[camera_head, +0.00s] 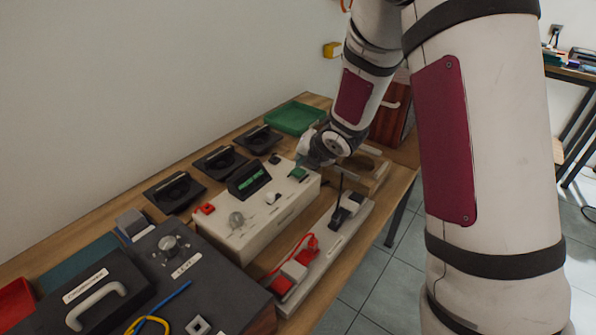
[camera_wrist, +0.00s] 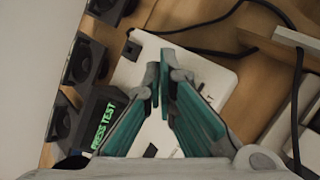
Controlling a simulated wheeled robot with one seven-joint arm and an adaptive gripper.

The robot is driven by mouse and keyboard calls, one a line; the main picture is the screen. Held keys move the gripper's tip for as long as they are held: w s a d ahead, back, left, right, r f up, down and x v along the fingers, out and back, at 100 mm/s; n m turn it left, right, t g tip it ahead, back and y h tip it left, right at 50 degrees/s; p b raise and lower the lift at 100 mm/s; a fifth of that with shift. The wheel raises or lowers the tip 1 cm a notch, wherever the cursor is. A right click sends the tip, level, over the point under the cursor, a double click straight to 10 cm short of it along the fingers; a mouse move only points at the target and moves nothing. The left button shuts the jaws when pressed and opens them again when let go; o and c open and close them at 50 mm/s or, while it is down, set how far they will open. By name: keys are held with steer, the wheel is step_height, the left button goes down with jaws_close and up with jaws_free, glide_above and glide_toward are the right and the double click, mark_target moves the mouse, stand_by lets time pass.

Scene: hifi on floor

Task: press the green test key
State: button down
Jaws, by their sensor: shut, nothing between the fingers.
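The white test box (camera_head: 262,222) stands on the table in the head view, with a dark display showing green text (camera_head: 250,179) on its top. In the wrist view the display (camera_wrist: 103,126) reads "PRESS TEST". A small green key (camera_head: 298,174) sits near the box's far right end. My gripper (camera_head: 304,158) is just above that end, close to the key; I cannot tell whether it touches. In the wrist view my gripper (camera_wrist: 158,78) has its teal fingers together, empty, over the white top. The key is not clear there, probably hidden by the fingers.
Several black holders (camera_head: 220,162) line the wall side, with a green tray (camera_head: 295,117) behind. A pale strip with red and black clips (camera_head: 320,240) lies right of the box. A dark case with a handle (camera_head: 95,305) is nearer. Black cables (camera_wrist: 205,50) cross behind the fingers.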

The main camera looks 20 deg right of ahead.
mark_target(301, 171)
steer(key=shift+f, duration=0.15)
steer(key=shift+f+b, duration=0.3)
steer(key=shift+b, duration=0.3)
steer(key=shift+f+b, duration=0.55)
steer(key=shift+b, duration=0.1)
stand_by(1.0)
steer(key=shift+r, duration=0.1)
stand_by(0.3)
steer(key=shift+r+p, duration=0.75)
steer(key=shift+r, duration=0.15)
steer(key=shift+r+p, duration=2.1)
steer(key=shift+r, duration=0.4)
